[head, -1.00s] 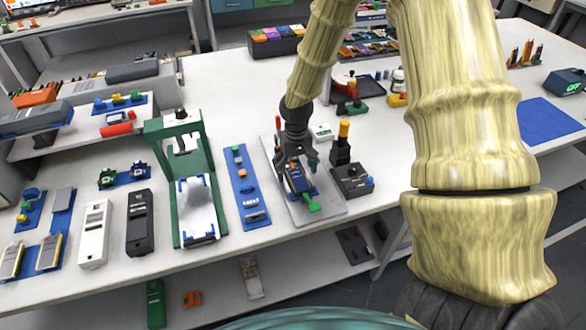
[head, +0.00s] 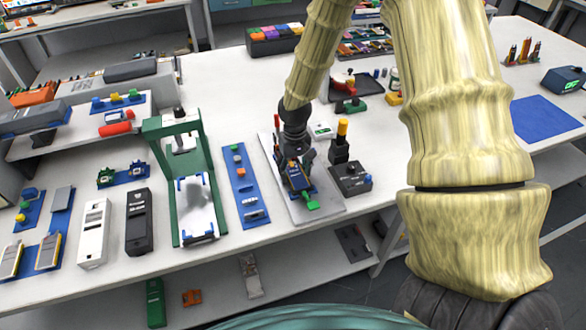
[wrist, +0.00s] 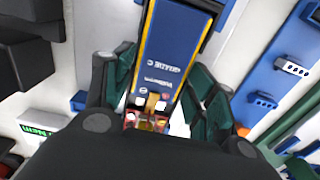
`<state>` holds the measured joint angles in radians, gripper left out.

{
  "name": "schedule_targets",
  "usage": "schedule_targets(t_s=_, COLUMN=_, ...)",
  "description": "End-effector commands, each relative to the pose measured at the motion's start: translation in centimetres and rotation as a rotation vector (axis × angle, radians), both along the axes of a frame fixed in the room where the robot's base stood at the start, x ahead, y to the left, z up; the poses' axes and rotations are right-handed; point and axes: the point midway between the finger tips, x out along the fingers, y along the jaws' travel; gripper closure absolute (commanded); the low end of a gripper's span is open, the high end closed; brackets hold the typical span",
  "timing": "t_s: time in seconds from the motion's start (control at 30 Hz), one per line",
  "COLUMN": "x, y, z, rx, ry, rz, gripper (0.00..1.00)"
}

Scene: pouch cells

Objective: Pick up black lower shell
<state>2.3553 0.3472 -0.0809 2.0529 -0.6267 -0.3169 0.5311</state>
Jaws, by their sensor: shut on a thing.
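The black lower shell (head: 139,222) lies on the table's front left part, between the white shell and the green press, well to the left of my gripper. My gripper (head: 295,165) is over the light grey plate, shut on a blue pouch cell (head: 298,179) with dark and yellow edges. In the wrist view, the gripper's dark green finger pads (wrist: 160,95) sit on either side of the blue cell (wrist: 168,50). Part of the cell is hidden by the gripper body. The grey plate (head: 325,209) is under it.
A white shell (head: 94,232) lies left of the black one. A green press frame (head: 160,150) stands tall to its right. A blue strip (head: 246,190) with small parts lies between press and plate. A black box (head: 351,179) stands right of the plate.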

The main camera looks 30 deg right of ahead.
Motion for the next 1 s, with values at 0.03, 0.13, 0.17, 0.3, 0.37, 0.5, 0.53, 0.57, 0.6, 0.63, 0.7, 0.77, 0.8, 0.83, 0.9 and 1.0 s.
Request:
schedule_targets(t_s=0.03, x=0.0, y=0.0, z=0.1, rx=0.000, ry=-0.001, rz=0.000, gripper=0.68)
schedule_targets(t_s=0.13, x=0.1, y=0.0, z=0.6, rx=0.000, ry=-0.002, rz=0.000, gripper=0.68)
schedule_targets(t_s=0.17, x=0.1, y=0.0, z=0.8, rx=0.001, ry=-0.002, rz=0.000, gripper=0.68)
schedule_targets(t_s=0.3, x=0.1, y=0.0, z=2.3, rx=0.000, ry=-0.003, rz=-0.001, gripper=0.68)
schedule_targets(t_s=0.37, x=0.1, y=0.0, z=3.1, rx=0.000, ry=-0.004, rz=0.000, gripper=0.68)
schedule_targets(t_s=0.5, x=0.1, y=0.0, z=5.1, rx=0.000, ry=-0.004, rz=0.000, gripper=0.68)
schedule_targets(t_s=0.53, x=0.1, y=0.0, z=5.6, rx=0.000, ry=-0.004, rz=0.000, gripper=0.68)
schedule_targets(t_s=0.57, x=0.2, y=0.0, z=6.0, rx=0.000, ry=-0.004, rz=-0.001, gripper=0.68)
schedule_targets(t_s=0.6, x=0.2, y=0.0, z=6.5, rx=0.000, ry=-0.004, rz=-0.001, gripper=0.68)
schedule_targets(t_s=0.63, x=0.2, y=0.0, z=6.9, rx=0.000, ry=-0.004, rz=-0.001, gripper=0.68)
schedule_targets(t_s=0.7, x=0.1, y=0.0, z=7.8, rx=0.000, ry=-0.003, rz=0.000, gripper=0.68)
schedule_targets(t_s=0.77, x=0.1, y=0.0, z=8.4, rx=0.000, ry=-0.003, rz=0.000, gripper=0.68)
schedule_targets(t_s=0.8, x=0.1, y=0.0, z=8.8, rx=0.000, ry=-0.003, rz=0.000, gripper=0.68)
schedule_targets(t_s=0.83, x=0.1, y=0.0, z=9.0, rx=0.000, ry=-0.002, rz=0.000, gripper=0.68)
schedule_targets(t_s=0.9, x=0.1, y=0.0, z=9.4, rx=0.000, ry=-0.001, rz=0.000, gripper=0.68)
schedule_targets(t_s=1.0, x=0.1, y=0.0, z=9.8, rx=0.000, ry=-0.001, rz=0.000, gripper=0.68)
